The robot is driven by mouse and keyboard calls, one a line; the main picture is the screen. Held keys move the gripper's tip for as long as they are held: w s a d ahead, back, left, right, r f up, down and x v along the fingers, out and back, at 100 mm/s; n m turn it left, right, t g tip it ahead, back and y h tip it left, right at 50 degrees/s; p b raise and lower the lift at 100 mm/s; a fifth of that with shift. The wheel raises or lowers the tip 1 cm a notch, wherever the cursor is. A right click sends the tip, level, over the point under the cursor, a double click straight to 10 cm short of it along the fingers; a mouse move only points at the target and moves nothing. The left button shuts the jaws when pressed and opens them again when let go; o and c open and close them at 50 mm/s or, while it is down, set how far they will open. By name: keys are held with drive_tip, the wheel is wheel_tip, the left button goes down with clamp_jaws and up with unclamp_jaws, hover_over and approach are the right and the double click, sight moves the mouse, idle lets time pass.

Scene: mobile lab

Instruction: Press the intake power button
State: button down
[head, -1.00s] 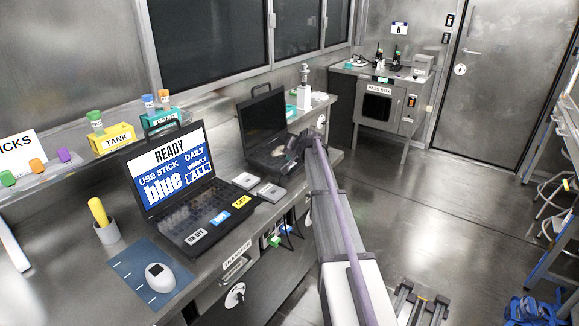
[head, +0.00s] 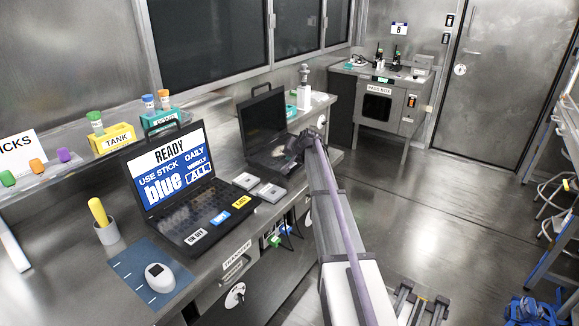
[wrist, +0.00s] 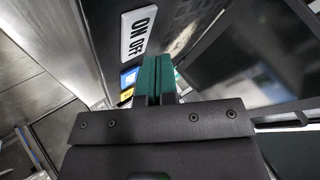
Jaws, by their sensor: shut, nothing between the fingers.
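The dark-screened laptop (head: 262,118) stands open on the bench, beside a lit laptop (head: 170,165) that reads "READY". My gripper (wrist: 156,78) is shut and empty, its green fingertips together. In the head view, my gripper (head: 298,145) is over the right side of the dark laptop's keyboard deck. In the wrist view, a white "ON OFF" label (wrist: 138,33) lies just beyond the fingertips, with the dark screen (wrist: 260,50) to the right. I cannot make out a button; the fingers may hide it. I cannot tell whether the fingertips touch the deck.
Two small grey boxes (head: 258,186) lie between the laptops. A white pump bottle (head: 304,90) stands behind the dark laptop. Test tubes in racks (head: 113,139) stand at the back left. The floor (head: 430,210) right of the bench is open.

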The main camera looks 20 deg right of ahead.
idle(0.3)
drive_tip(key=shift+f+b, duration=0.45)
drive_tip(key=shift+f+b, duration=0.4)
drive_tip(key=shift+b, duration=0.05)
idle(0.4)
drive_tip(key=shift+r, duration=0.15)
drive_tip(key=shift+r+p, duration=0.7)
drive_tip(key=shift+p, duration=0.2)
wheel_tip(320, 180, up, 5)
drive_tip(key=p, duration=0.5)
drive_tip(key=shift+r, duration=0.1)
idle(0.3)
